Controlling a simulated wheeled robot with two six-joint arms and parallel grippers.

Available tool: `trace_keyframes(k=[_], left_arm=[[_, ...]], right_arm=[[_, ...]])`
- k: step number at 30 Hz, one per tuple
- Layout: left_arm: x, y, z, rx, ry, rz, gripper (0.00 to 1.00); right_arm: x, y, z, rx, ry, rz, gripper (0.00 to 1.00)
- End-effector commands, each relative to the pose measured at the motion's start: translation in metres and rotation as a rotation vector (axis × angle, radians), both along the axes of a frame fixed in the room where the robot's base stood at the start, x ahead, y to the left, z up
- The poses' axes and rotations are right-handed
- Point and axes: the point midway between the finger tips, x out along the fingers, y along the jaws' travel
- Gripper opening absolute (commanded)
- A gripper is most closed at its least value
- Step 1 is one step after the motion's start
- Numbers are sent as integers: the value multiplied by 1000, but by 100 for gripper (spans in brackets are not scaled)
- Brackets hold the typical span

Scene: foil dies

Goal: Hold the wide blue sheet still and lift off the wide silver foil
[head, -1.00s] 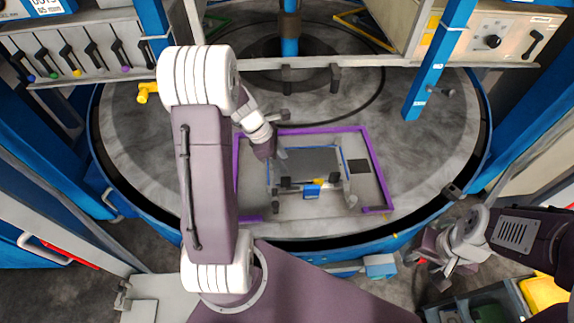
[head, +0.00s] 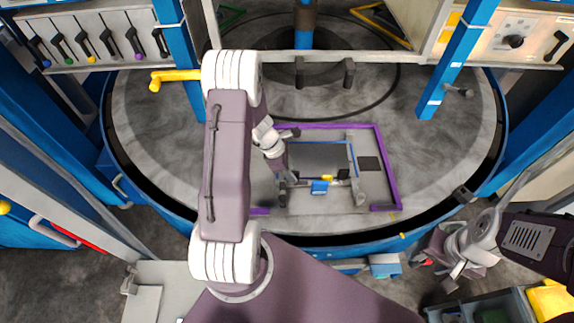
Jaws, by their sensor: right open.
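The wide silver foil (head: 318,156) looks like a flat grey panel in the middle of the die. A thin blue edge (head: 353,154), apparently the wide blue sheet, shows along its top and right sides; the rest of the blue is hidden. My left gripper (head: 284,180) points down at the left edge of the panel. Its fingers are small and dark here, so I cannot tell whether they are shut or touch the sheet. My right gripper (head: 456,266) is open and empty, well to the right and outside the round table.
A purple frame (head: 379,160) surrounds the panel on the round grey table (head: 430,150). A small blue block (head: 320,187) with yellow on top sits at the panel's front edge between dark pieces. Blue posts (head: 455,65) stand behind. A bin (head: 490,308) lies at lower right.

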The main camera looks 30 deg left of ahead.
Motion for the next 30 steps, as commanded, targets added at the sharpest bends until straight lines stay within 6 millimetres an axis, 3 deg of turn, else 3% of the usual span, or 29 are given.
trace_keyframes(k=[7, 11, 12, 30], left_arm=[[0, 0, -1, 0, 0, 1, 38], [0, 0, -1, 0, 0, 1, 2], [0, 0, -1, 0, 0, 1, 0], [0, 0, -1, 0, -1, 0, 0]], right_arm=[[0, 0, 0, 0, 0, 0, 45], [0, 0, 0, 0, 0, 0, 45], [0, 0, 0, 0, 0, 0, 45], [0, 0, 0, 0, 0, 0, 45]])
